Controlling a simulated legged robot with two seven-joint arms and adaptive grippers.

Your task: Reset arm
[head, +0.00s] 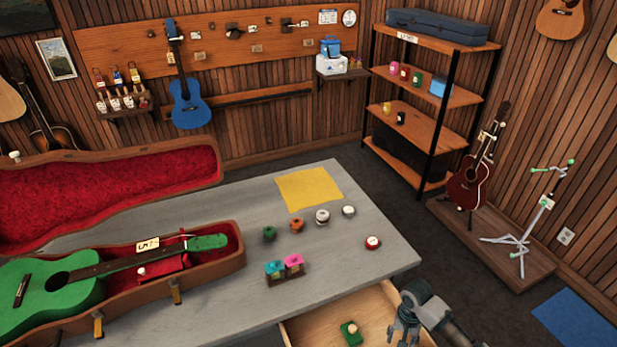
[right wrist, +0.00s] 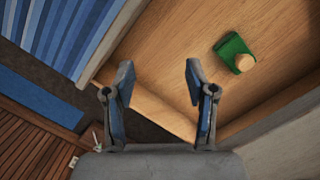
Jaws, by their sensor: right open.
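My right gripper (head: 404,322) is at the bottom of the head view, beside the open drawer at the table's front edge. In the right wrist view its two fingers (right wrist: 158,76) are apart with nothing between them, over the drawer's edge. The open wooden drawer (head: 315,325) holds a small green item with a pale round knob (head: 350,332). That item also shows in the right wrist view (right wrist: 234,54), beyond and to the right of the fingers, apart from them. My left gripper is in neither view.
The grey table (head: 345,250) bears an open red-lined case (head: 225,262) with a green ukulele (head: 60,290), a yellow cloth (head: 309,188), several small round items and a pink and a blue block. A shelf rack (head: 420,125) and guitar stand (head: 520,240) stand right.

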